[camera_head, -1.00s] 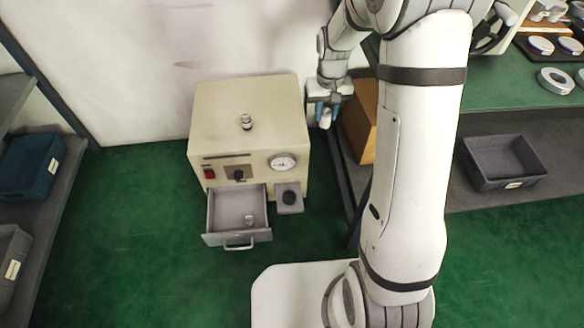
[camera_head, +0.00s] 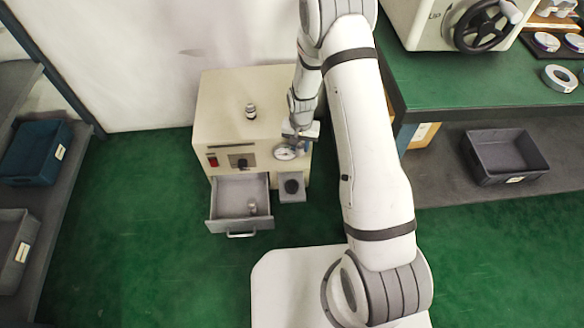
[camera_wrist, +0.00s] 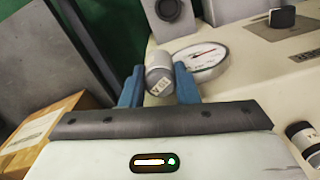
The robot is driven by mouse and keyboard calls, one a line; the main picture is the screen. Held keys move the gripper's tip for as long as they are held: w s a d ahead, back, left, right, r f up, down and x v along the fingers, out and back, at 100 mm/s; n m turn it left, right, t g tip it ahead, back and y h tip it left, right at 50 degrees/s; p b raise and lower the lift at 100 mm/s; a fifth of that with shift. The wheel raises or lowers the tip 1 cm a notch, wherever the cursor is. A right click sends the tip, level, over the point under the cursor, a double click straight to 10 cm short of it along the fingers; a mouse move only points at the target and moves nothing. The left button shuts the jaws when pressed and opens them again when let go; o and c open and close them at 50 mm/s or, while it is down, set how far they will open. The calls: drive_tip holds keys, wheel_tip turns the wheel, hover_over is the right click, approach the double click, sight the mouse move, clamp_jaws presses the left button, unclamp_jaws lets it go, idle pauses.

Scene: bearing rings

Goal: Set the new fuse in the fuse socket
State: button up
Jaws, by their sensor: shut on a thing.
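My gripper (camera_wrist: 158,84) is shut on a small grey-white fuse (camera_wrist: 158,80) with a printed label, held between two blue fingers. In the head view my gripper (camera_head: 300,132) is over the right front edge of the beige cabinet (camera_head: 225,95), just above the gauge; the held fuse cannot be made out there. The grey block with a dark round opening, which looks like the fuse socket (camera_head: 292,188), juts from the cabinet's lower right front. This socket (camera_wrist: 178,22) also shows in the wrist view, beyond the fuse and apart from it.
A fuse-like cylinder (camera_head: 251,111) stands on the cabinet top; another (camera_head: 252,208) is in the open drawer (camera_head: 228,206). The gauge (camera_head: 285,152), knob (camera_head: 239,162) and red switch (camera_head: 212,160) are on the front. A green bench (camera_head: 480,80) is right.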

drive_tip(key=shift+m, duration=0.8)
drive_tip(key=shift+s+a+f+b, duration=0.5)
drive_tip(key=shift+s+f, duration=0.1)
drive_tip(key=shift+f, duration=2)
drive_tip(key=shift+s+a+f+b, duration=0.5)
drive_tip(key=shift+s+f+b, duration=0.1)
drive_tip(key=shift+f, duration=1.95)
drive_tip(key=shift+s+a+f+b, duration=0.5)
drive_tip(key=shift+s+f, duration=0.1)
drive_tip(key=shift+f, duration=2)
drive_tip(key=shift+s, duration=0.1)
drive_tip(key=shift+f+b, duration=0.55)
drive_tip(key=shift+f, duration=0.05)
drive_tip(key=o, duration=0.7)
drive_tip(key=shift+r, duration=0.15)
wheel_tip(320, 180, up, 11)
drive_tip(key=p, duration=0.7)
